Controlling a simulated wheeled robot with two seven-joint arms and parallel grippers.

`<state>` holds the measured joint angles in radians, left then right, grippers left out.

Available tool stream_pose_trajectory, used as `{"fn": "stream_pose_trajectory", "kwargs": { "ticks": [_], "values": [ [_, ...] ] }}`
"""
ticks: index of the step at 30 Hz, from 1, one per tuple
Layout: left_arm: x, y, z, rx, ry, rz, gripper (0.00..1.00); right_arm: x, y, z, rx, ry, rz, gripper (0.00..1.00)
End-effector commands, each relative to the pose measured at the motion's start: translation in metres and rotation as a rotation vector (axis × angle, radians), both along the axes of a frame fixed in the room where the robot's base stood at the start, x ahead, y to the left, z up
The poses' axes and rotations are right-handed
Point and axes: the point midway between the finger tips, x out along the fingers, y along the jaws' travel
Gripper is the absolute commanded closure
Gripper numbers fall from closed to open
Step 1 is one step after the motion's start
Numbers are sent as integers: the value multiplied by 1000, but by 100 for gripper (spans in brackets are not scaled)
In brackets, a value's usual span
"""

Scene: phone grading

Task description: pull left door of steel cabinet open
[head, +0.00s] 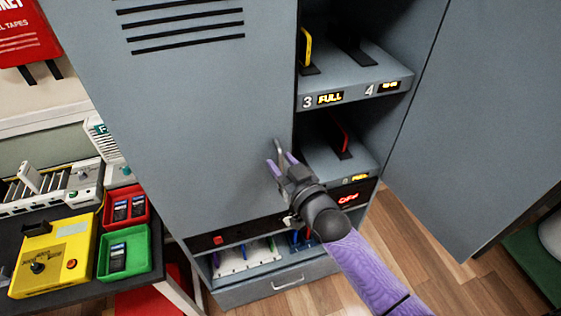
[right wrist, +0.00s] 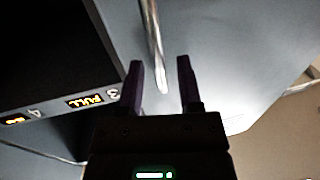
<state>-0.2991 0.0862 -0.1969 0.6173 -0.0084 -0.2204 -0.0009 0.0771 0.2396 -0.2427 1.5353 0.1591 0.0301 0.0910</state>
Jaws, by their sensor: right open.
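The steel cabinet's left door (head: 200,120) is a grey panel with dark vent slots. It is shut across the left half of the cabinet. Its upright metal handle (head: 278,146) is near the door's right edge. My right gripper (head: 281,162) is open at the handle's lower part. In the right wrist view the handle (right wrist: 152,40) is a shiny bar whose end lies between the two open fingers (right wrist: 159,65). I cannot tell whether either finger touches it. My left gripper is not in view.
The cabinet's right door (head: 475,120) stands open. Shelves (head: 365,85) inside hold phones above lit labels. A drawer (head: 280,285) is below. At left, a dark table holds a yellow box (head: 50,258), a red bin (head: 128,190) and a green bin (head: 140,258).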

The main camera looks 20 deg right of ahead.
Motion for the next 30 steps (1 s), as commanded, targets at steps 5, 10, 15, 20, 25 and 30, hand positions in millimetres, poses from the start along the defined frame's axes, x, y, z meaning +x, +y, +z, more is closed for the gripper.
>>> {"fn": "stream_pose_trajectory", "kwargs": {
  "ticks": [5,10,15,20,25,30],
  "values": [
    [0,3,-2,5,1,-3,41,9,2,0,0,0,0,55],
    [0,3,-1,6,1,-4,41,9,2,0,0,1,0,55],
    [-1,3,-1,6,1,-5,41,9,2,0,0,1,0,82],
    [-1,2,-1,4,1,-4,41,9,2,0,0,1,0,100],
    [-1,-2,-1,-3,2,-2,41,9,2,0,0,1,0,100],
    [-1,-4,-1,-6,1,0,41,9,2,0,0,1,0,100]
  ]
}}
